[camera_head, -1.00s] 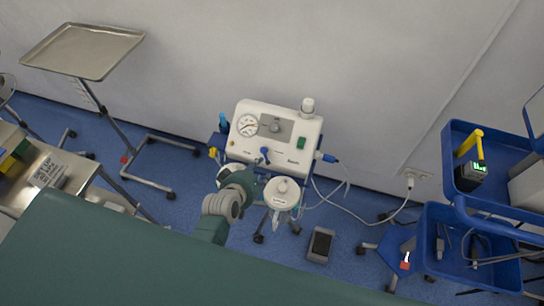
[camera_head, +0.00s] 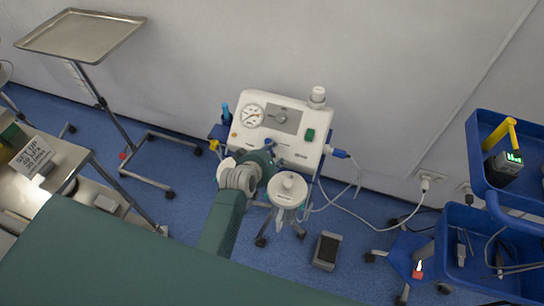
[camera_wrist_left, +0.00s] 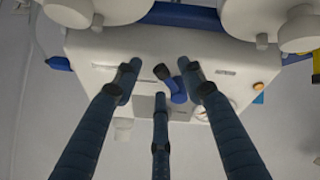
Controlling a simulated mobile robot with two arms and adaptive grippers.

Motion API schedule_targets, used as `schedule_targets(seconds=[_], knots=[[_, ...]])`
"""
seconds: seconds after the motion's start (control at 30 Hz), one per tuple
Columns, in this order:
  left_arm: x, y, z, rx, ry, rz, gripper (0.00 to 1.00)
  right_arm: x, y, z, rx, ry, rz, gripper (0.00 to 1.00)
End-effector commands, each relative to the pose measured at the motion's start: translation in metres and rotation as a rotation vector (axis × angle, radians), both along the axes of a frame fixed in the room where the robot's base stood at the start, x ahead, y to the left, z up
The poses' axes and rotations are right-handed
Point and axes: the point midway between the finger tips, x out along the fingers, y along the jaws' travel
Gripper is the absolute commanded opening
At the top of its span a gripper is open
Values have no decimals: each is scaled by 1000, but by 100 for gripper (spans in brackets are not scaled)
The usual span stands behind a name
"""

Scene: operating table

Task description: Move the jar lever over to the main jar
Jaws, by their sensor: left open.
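The suction unit (camera_head: 308,118) is a white box with a round gauge. Its blue jar lever (camera_head: 268,142) is on the front, partly hidden by my left gripper (camera_head: 272,157). In the left wrist view the lever (camera_wrist_left: 178,88) shows between the dark fingers of my open left gripper (camera_wrist_left: 158,78); I cannot tell whether they touch it. One white-lidded jar (camera_head: 288,188) hangs below the unit at the right; another jar (camera_head: 226,166) is mostly hidden behind my arm. I cannot tell which is the main jar. My right gripper is out of view.
The green operating table (camera_head: 110,265) fills the lower left. A metal tray stand (camera_head: 80,36) is at the upper left. A blue cart (camera_head: 478,225) stands at the right. A foot pedal (camera_head: 327,250) lies on the floor, and a cable runs to the wall socket.

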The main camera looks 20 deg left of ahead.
Motion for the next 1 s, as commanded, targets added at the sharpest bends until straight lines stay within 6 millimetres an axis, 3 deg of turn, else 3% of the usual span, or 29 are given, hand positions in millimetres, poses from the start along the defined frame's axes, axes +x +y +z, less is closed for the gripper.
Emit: schedule_targets(seconds=[0.07,0.27,0.67,1.0], knots=[[0,0,0,0,0,0,40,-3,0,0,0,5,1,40],[0,0,0,0,0,0,1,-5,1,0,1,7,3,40],[-1,2,0,29,-2,-40,0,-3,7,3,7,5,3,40],[-4,15,-2,171,-6,-232,0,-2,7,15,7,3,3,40]])
